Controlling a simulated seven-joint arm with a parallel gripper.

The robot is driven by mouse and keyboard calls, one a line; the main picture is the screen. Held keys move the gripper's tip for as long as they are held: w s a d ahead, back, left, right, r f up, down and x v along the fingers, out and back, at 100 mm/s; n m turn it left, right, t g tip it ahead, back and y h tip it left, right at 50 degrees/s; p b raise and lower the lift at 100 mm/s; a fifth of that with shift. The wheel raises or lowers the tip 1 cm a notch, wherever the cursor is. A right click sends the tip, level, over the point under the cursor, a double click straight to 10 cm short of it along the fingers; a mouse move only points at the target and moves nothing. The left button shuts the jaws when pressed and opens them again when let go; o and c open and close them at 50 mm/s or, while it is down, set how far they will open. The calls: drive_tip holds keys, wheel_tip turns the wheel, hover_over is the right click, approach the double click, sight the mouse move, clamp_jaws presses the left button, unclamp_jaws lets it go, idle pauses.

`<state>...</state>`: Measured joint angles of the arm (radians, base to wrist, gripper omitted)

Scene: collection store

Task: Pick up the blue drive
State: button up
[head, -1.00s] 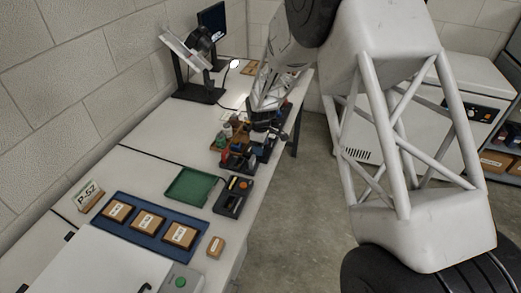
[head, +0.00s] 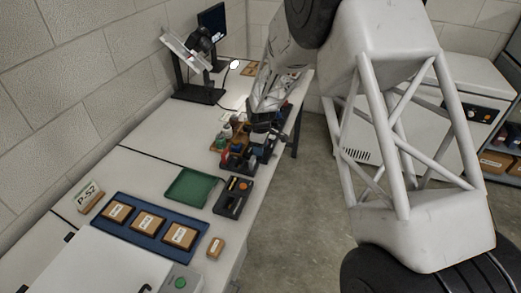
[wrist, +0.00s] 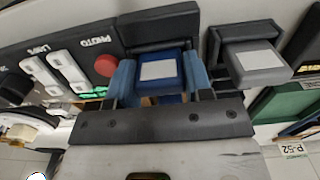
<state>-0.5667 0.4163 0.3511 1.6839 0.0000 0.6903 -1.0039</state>
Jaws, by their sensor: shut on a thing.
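The blue drive (wrist: 172,88) has a white label on its top and shows in the wrist view. My gripper (wrist: 160,80) is shut on it, with one blue finger against each of its sides. A black holder (wrist: 160,28) stands directly behind the drive; I cannot tell whether the drive still touches it. In the head view my gripper (head: 262,127) is low over the cluttered far right part of the bench, and the drive cannot be made out there.
A grey drive (wrist: 252,62) sits in a black holder just right of mine. A panel with a red knob (wrist: 106,65) and white switches is to the left. On the bench are a green tray (head: 185,188), a black device (head: 233,198) and a blue mat (head: 128,216) with brown boxes.

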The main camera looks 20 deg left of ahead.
drive_tip(key=shift+r, duration=0.75)
wheel_tip(320, 180, up, 2)
drive_tip(key=shift+r, duration=0.1)
drive_tip(key=s+d+r, duration=0.1)
drive_tip(key=s+d, duration=0.7)
drive_tip(key=s, duration=0.5)
drive_tip(key=shift+s+d+r, duration=0.15)
drive_tip(key=shift+s+d, duration=0.05)
drive_tip(key=shift+s, duration=0.1)
